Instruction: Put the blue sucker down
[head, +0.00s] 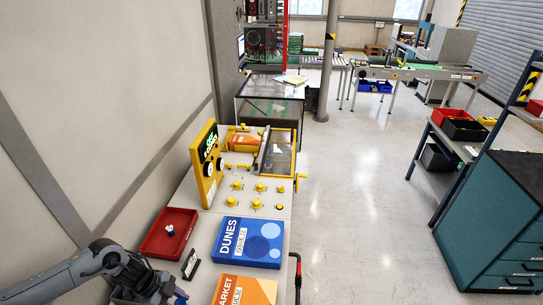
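A red tray (150,247) lies on the left of the light work table. A small blue and white piece (170,230) stands in it; it may be the blue sucker, but it is too small to be sure. My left gripper (172,297) is at the bottom left, in front of the tray and apart from it. Its fingers are cut off by the frame's lower edge, so I cannot see whether they are open. A small purple piece (181,293) shows beside it; I cannot tell whether it is held. My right gripper is out of view.
A blue DUNES box (245,242) and an orange box (245,291) lie right of the tray. A small black stand (191,264) is between tray and boxes. Behind are yellow knobs (258,187) and a yellow upright panel (207,163). The wall is close on the left.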

